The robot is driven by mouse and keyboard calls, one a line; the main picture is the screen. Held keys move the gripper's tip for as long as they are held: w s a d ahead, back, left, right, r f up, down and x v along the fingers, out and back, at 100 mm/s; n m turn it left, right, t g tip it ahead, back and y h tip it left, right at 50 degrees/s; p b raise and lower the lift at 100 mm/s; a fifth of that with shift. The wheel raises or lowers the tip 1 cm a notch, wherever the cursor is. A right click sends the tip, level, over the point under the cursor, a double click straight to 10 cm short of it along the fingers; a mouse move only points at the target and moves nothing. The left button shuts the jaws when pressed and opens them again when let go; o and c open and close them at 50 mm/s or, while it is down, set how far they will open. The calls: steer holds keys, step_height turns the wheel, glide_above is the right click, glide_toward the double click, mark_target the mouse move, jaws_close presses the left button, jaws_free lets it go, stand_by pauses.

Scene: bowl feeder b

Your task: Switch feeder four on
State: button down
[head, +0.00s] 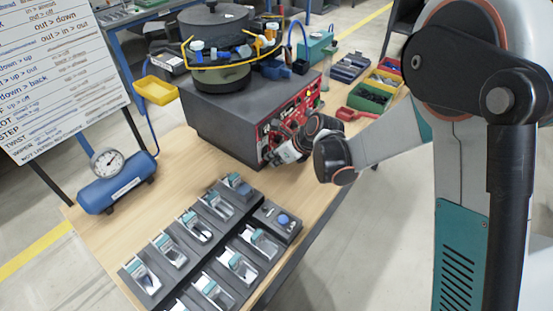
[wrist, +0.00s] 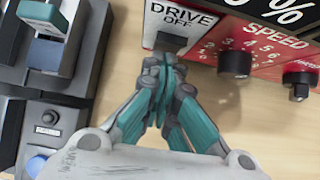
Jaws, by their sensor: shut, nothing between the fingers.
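The bowl feeder has a dark bowl (head: 217,78) on a grey box (head: 218,122) with a red control panel (head: 308,105). In the wrist view a white plate (wrist: 188,17) reads DRIVE OFF, with a black switch (wrist: 171,43) at its lower edge. A black speed knob (wrist: 234,64) sits to its right. My gripper (wrist: 160,62) is shut and empty, its tips right at the switch; I cannot tell whether they touch. In the head view my gripper (head: 280,146) is at the panel's near end, partly hidden by my wrist.
Trays with teal parts (head: 199,228) stand on the wooden table (head: 150,205) in front of the feeder. A blue air tank (head: 118,186) with a gauge is at left. A whiteboard (head: 55,70) stands at left.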

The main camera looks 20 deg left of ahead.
steer(key=shift+w+a+f, duration=0.1)
steer(key=shift+f, duration=0.25)
steer(key=shift+r, duration=0.1)
